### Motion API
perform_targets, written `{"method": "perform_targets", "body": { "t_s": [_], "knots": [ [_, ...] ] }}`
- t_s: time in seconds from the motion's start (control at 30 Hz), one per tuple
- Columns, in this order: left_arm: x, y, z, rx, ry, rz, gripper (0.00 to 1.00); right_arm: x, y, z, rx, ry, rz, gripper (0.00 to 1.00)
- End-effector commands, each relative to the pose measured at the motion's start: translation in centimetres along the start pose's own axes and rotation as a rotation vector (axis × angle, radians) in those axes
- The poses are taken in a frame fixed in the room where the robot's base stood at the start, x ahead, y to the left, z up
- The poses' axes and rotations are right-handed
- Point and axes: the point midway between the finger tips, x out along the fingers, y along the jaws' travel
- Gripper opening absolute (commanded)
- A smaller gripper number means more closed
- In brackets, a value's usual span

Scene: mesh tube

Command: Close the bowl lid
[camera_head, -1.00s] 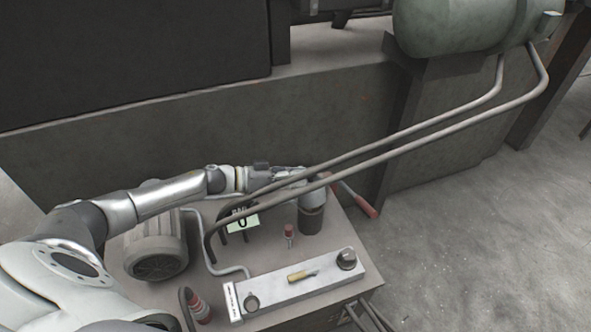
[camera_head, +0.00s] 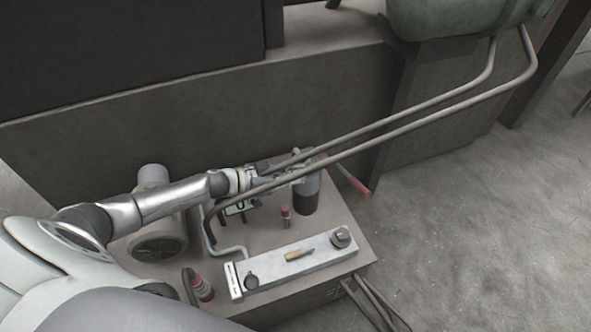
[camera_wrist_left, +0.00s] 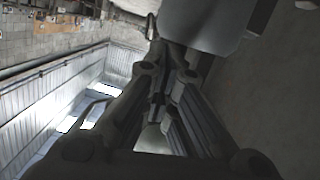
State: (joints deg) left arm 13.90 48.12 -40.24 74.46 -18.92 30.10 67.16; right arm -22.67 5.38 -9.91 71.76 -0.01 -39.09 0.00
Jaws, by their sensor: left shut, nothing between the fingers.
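I cannot make out a bowl lid for certain. A dark upright cylinder (camera_head: 306,196) stands on the machine's top at the back right, possibly the bowl; its upper end is partly hidden by my left gripper and the pipes. My left gripper (camera_head: 308,172) is at the upper end of this cylinder, partly covered by the pipes; whether it touches is unclear. In the left wrist view its fingers (camera_wrist_left: 168,60) are shut with nothing between them. A pale grey flat piece (camera_wrist_left: 205,25) lies just beyond them; I cannot tell what it is. My right gripper is not in view.
Two long pipes (camera_head: 420,112) run over my left gripper up to a green tank (camera_head: 450,15). A motor (camera_head: 158,243), a small red-topped part (camera_head: 286,216) and a grey block (camera_head: 295,263) are on the machine top (camera_head: 330,225).

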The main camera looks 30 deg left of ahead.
Motion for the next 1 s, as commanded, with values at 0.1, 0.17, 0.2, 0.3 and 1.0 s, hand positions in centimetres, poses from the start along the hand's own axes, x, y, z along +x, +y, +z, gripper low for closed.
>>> {"method": "perform_targets", "body": {
  "t_s": [0.1,0.17,0.2,0.3,1.0],
  "knots": [
    [0.0,0.1,0.1,-0.001,0.000,0.000,0.00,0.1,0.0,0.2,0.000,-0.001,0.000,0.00],
    [0.0,0.1,0.2,0.000,0.000,0.000,0.00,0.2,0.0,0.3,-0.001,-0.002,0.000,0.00],
    [0.0,0.1,0.2,0.000,0.000,0.001,0.00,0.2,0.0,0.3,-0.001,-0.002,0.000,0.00],
    [0.1,0.1,0.2,0.000,0.000,0.001,0.00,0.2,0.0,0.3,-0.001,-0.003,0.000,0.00],
    [-6.0,0.1,0.4,-0.001,-0.006,0.000,0.00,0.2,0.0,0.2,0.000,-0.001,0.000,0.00]
  ]
}}
